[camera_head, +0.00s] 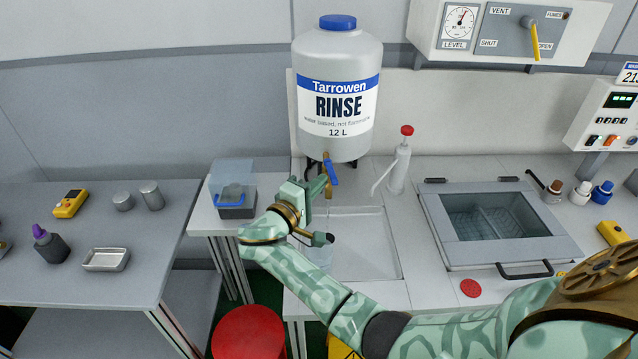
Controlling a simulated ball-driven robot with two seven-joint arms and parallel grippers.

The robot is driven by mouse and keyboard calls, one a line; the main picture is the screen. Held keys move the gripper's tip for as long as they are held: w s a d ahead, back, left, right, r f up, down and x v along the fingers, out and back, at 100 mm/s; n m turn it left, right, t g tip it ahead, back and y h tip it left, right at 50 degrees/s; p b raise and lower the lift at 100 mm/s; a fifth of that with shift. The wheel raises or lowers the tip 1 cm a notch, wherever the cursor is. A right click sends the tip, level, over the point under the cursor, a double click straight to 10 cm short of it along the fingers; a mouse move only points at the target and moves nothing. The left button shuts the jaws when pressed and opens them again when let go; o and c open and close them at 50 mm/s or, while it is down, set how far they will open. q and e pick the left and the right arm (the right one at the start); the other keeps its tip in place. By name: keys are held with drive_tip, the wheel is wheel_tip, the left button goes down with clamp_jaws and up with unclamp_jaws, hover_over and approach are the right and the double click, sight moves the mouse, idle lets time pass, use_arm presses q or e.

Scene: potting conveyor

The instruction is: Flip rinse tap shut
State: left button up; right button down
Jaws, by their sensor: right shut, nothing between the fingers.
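The white rinse container (337,70) with a blue cap and a "RINSE" label stands at the back of the bench. Its brass tap (326,160) sticks out below, with a small blue lever (333,174) angled downward. My right gripper (322,184) is shut and empty, with its fingertips right by the tap and lever. Whether they touch the lever, I cannot tell. The gripper and wrist hide part of the tap's lower end and the area under it. My left gripper is not in view.
A shallow sink (375,250) lies below the tap. A white bottle with a red top (399,165) stands close on the right. A lidded bath (500,220) is farther right. A clear blue-handled box (233,190) stands left. A red stool (248,333) is in front.

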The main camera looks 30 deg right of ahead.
sight(333, 183)
drive_tip(key=shift+d, duration=0.1)
drive_tip(key=n+t+p, duration=0.1)
drive_tip(key=s+d+n+t+y+p, duration=0.1)
drive_tip(key=p, duration=0.1)
drive_tip(key=d+n+t+y+p, duration=0.1)
drive_tip(key=t, duration=0.1)
drive_tip(key=shift+s+r, duration=0.25)
drive_tip(key=shift+s, duration=0.1)
drive_tip(key=shift+s+d+n+t+y+p, duration=0.2)
drive_tip(key=shift+d+n+t+y+p, duration=0.05)
drive_tip(key=shift+n+t+y+p, duration=0.4)
drive_tip(key=d+n+t+y+b, duration=0.6)
drive_tip(key=d+n+y+b, duration=0.1)
drive_tip(key=y, duration=0.6)
drive_tip(key=shift+w+d+f+n, duration=0.25)
drive_tip(key=shift+d+n, duration=0.6)
drive_tip(key=shift+n, duration=0.3)
drive_tip(key=shift+d+r, duration=0.1)
